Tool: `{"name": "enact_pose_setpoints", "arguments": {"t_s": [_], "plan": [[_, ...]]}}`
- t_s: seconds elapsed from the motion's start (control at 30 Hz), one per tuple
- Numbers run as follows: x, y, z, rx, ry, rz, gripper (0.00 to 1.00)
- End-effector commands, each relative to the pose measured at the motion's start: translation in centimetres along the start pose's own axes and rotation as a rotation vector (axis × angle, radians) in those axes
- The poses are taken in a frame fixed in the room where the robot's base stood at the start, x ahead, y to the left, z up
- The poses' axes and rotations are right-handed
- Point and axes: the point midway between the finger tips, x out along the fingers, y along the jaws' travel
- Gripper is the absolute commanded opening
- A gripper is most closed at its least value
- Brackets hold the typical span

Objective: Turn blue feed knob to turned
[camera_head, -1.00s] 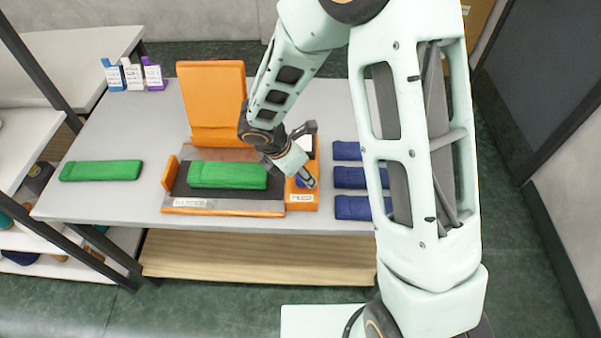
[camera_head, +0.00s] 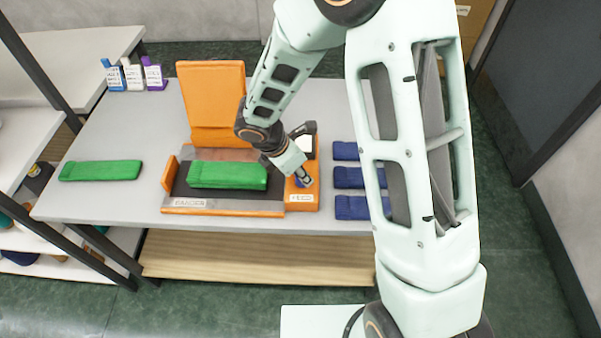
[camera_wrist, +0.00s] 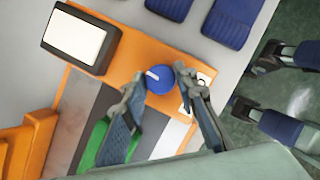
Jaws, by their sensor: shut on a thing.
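The blue feed knob (camera_wrist: 160,79) is round with a white pointer mark and sits on an orange panel (camera_wrist: 128,57) at the right end of the machine. In the wrist view my gripper (camera_wrist: 161,83) has one finger on each side of the knob and is shut on it. The pointer mark shows toward the knob's left edge in that view. In the head view my gripper (camera_head: 304,177) reaches down to the orange panel, and only a little of the blue knob (camera_head: 299,183) shows beside the fingers.
A green knitted piece (camera_head: 228,175) lies on the machine bed beside an upright orange plate (camera_head: 212,100). Another green piece (camera_head: 100,171) lies at the left of the grey table (camera_head: 115,205). Several folded blue pieces (camera_head: 346,151) lie to the right.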

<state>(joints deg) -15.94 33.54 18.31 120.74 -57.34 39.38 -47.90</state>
Motion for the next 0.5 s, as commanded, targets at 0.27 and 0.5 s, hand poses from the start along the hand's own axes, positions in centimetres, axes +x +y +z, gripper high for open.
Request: {"name": "enact_pose_setpoints", "arguments": {"t_s": [0.27,0.5], "plan": [[0.07,0.24,-0.03,0.193,-0.001,-0.079,0.02],[0.11,0.38,0.0,0.405,0.0,-0.167,0.02]]}}
